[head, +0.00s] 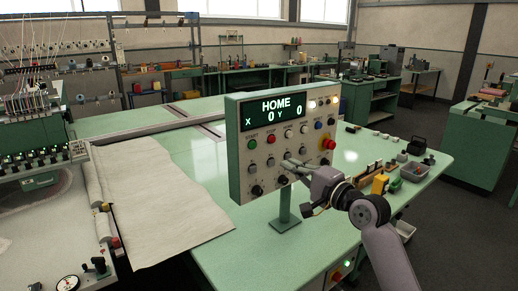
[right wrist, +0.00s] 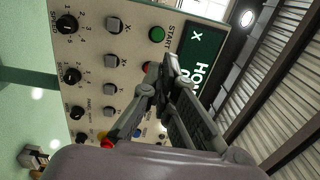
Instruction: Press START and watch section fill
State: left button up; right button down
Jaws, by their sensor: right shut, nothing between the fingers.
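The control panel (head: 240,185) stands on a post at the middle of the green table. Its display (head: 276,109) reads HOME, X 0, Y 0. The green START button (head: 252,144) is at the upper left of the button rows; it also shows in the right wrist view (right wrist: 157,34). My right gripper (head: 288,161) is shut and empty in front of the panel's lower middle, right of and below START. In the right wrist view its fingertips (right wrist: 161,68) appear close to the panel, apart from START; contact with the panel cannot be told. My left gripper is not in view.
A pale cloth (head: 165,200) lies left of the panel. A multi-needle machine head (head: 35,125) with thread spools stands at the far left. A red mushroom button (head: 328,143) is at the panel's right. Small parts and a grey bin (head: 415,172) lie on the table's right side.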

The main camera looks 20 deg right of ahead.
aim_at(254, 145)
jog(key=shift+w, duration=0.1)
jog(key=p+x, duration=0.3)
jog(key=x, duration=0.9)
jog(key=shift+w+a+r+p, duration=0.1)
jog(key=shift+p, duration=0.2)
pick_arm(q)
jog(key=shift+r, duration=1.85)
pick_arm(e)
jog(key=shift+x, duration=0.85)
